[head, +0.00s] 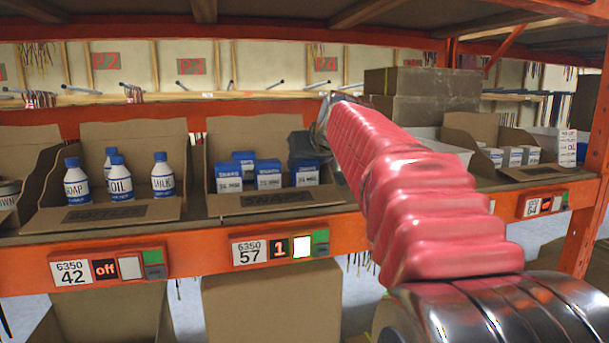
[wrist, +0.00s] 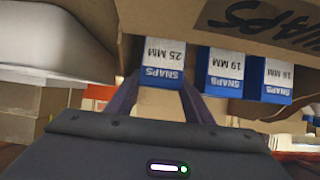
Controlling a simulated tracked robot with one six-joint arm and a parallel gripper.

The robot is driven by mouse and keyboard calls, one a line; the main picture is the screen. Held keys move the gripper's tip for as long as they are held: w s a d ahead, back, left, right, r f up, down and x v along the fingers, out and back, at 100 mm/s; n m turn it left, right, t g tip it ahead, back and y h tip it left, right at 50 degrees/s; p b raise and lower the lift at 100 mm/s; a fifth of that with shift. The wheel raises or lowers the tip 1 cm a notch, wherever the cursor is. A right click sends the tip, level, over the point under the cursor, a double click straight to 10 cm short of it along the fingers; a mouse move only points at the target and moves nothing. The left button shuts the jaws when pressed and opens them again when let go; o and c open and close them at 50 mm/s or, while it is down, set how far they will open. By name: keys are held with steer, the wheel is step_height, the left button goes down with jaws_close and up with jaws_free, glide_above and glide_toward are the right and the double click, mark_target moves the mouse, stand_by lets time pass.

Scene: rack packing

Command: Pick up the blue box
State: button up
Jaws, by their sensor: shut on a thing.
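The blue box (wrist: 162,72), blue and white and marked "SNAPS 25 MM", sits between the two dark fingers of my gripper (wrist: 160,97) in the wrist view, where lettering is upside down. My gripper is shut on it. In the head view my dark gripper (head: 304,147) is at the right end of the cardboard bin, over the rightmost blue box (head: 305,175). More blue boxes, one marked "19 MM" (wrist: 224,73), stand beside it in the wrist view. My arm hides part of the shelf to the right.
The cardboard bin (head: 272,203) has a low front lip and stands on an orange-edged shelf. A bin with several white bottles (head: 118,180) is to the left. A bin with small white boxes (head: 513,156) is to the right. A shelf beam passes overhead.

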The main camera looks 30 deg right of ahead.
step_height(320, 180, up, 9)
steer(key=shift+r, duration=0.5)
stand_by(0.4)
stand_by(0.7)
